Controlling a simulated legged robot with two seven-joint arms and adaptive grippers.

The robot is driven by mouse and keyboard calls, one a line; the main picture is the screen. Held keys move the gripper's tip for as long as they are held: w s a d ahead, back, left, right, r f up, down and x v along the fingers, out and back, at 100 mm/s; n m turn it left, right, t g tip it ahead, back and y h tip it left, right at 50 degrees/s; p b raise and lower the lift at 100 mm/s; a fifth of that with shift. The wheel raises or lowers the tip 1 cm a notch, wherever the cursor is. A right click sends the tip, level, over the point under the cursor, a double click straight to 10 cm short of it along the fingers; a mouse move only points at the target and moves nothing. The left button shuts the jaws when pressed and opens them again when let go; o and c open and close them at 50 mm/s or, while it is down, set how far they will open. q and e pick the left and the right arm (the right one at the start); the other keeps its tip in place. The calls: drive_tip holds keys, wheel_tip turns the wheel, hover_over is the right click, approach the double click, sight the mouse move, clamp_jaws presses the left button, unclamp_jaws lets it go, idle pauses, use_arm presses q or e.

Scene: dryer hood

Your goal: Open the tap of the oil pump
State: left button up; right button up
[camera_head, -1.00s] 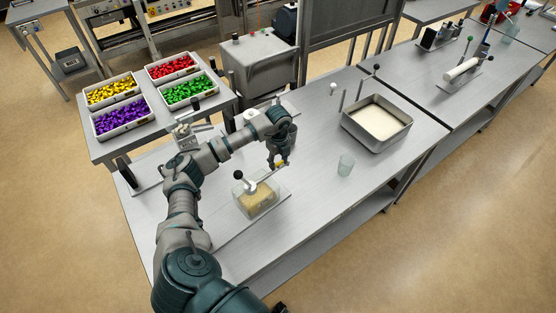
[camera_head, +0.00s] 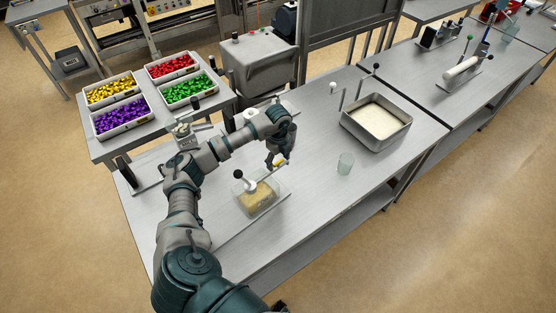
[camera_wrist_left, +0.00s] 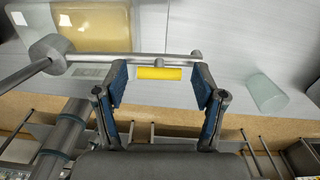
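The oil pump (camera_head: 256,198) is a clear container with yellowish oil and a dark-knobbed lever, on the table in the head view. Its oil-filled body also shows at the upper left of the left wrist view (camera_wrist_left: 105,30). A metal pipe runs from it to the yellow tap handle (camera_wrist_left: 159,73), which shows small in the head view (camera_head: 281,163). My left gripper (camera_wrist_left: 160,88) is open, with one finger on each side of the yellow handle; I cannot tell whether either touches it. My right gripper is not in view.
A clear cup (camera_head: 345,163) stands on the table right of the pump. A metal tray (camera_head: 376,122) with pale contents is farther back. Bins of coloured pieces (camera_head: 122,117) are at the left. The table's front right is clear.

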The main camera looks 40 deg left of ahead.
use_arm(q)
wheel_tip(320, 180, up, 12)
idle(0.6)
drive_tip(key=shift+f, duration=0.15)
idle(0.4)
